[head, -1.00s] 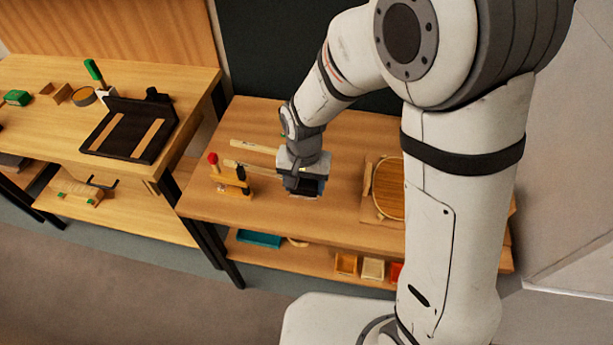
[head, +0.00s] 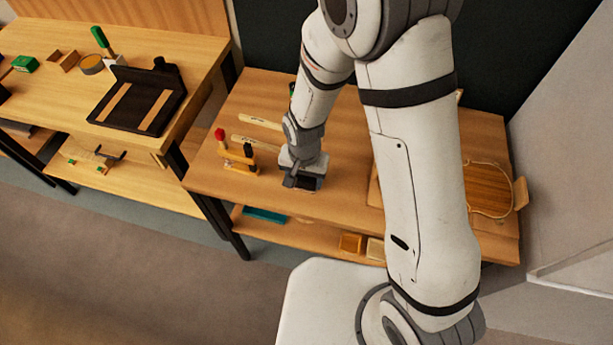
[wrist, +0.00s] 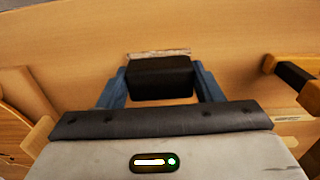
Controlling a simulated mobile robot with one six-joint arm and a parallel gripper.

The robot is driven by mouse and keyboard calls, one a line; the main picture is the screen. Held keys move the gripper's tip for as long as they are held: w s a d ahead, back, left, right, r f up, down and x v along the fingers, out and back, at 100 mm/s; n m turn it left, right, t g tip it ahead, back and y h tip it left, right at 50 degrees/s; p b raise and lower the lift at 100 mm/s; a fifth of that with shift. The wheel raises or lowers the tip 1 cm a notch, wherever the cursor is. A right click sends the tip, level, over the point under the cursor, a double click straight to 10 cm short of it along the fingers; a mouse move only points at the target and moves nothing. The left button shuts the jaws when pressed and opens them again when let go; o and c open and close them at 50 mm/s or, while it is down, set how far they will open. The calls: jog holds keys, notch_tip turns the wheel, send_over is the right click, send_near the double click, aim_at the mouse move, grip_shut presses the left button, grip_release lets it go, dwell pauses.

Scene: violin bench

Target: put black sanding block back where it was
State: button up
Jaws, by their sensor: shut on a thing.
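The black sanding block (wrist: 160,80) is between the two blue-grey fingers of my gripper (wrist: 160,88) in the wrist view. My gripper is shut on it. In the head view my gripper (head: 304,181) points down at the middle front of the right-hand bench (head: 340,150), with the dark block (head: 312,183) just showing under it. A pale, mottled strip (wrist: 160,53) shows along the block's far edge. I cannot tell if it is part of the block or lies beneath it, nor whether the block touches the bench.
A wooden clamp with red and black ends (head: 238,157) and pale sticks (head: 258,121) lie left of my gripper. A violin-shaped piece (head: 488,187) is at the right, partly behind my arm. Small boxes (head: 350,243) sit on the lower shelf. Bench front is clear near the gripper.

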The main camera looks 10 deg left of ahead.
aim_at(304, 178)
jog(key=shift+f, duration=0.1)
jog(key=shift+f, duration=0.1)
jog(key=o, duration=0.9)
jog(key=shift+o, duration=0.2)
notch_tip(304, 178, up, 11)
jog(key=d+r+t, duration=0.2)
jog(key=d+r, duration=0.9)
jog(key=d, duration=0.3)
jog(key=s+d+r+t, duration=0.1)
jog(key=s+d+r, duration=0.4)
jog(key=s+d, duration=0.2)
jog(key=d, duration=0.2)
jog(key=shift+s+d+r+n, duration=0.15)
jog(key=shift+s+d+n, duration=0.1)
jog(key=shift+d+n, duration=0.15)
